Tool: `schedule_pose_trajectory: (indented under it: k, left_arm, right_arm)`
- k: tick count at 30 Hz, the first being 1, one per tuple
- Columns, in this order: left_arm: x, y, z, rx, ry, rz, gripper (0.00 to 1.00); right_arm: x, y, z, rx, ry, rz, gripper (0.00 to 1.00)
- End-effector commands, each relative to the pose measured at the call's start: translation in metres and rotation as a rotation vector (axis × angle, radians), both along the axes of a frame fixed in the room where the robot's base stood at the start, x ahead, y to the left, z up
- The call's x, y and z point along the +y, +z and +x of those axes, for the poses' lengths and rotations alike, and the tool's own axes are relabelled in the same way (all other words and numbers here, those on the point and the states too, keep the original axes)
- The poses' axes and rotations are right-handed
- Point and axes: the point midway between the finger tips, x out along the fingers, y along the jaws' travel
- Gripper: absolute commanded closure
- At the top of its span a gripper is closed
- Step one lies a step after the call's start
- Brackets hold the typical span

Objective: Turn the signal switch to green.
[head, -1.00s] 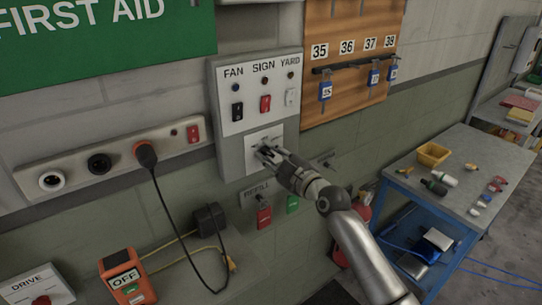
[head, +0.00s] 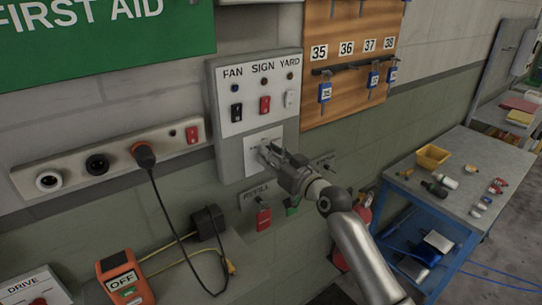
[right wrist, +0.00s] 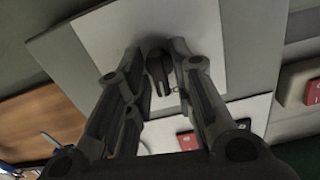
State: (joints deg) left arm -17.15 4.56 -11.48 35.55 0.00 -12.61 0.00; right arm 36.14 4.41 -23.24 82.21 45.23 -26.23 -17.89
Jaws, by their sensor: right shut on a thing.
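The signal switch is a dark knob (right wrist: 158,72) on a white plate (head: 256,158) in the lower part of the grey switch panel (head: 230,162). In the right wrist view the knob sits between the two fingertips of my right gripper (right wrist: 160,58). My right gripper (head: 266,152) is shut on the knob, and its fingers hide most of the plate's markings in the head view. I cannot read which way the knob points. My left gripper is not in view.
Above the knob are FAN, SIGN and YARD switches (head: 265,104). A key board (head: 350,65) hangs to the right. A socket strip (head: 115,160) with a plugged cable is to the left. A blue-framed table (head: 460,180) stands at right.

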Motion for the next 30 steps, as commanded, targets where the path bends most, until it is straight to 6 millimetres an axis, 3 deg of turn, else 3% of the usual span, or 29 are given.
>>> schedule_pose_trajectory:
  k: [18, 30]
  left_arm:
    - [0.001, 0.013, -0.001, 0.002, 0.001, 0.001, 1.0]
    - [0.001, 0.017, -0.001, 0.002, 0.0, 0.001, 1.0]
  right_arm:
    - [0.0, -0.002, 0.0, 0.332, 0.0, 0.447, 1.0]
    - [-0.001, -0.003, 0.0, 0.442, 0.0, 0.601, 1.0]
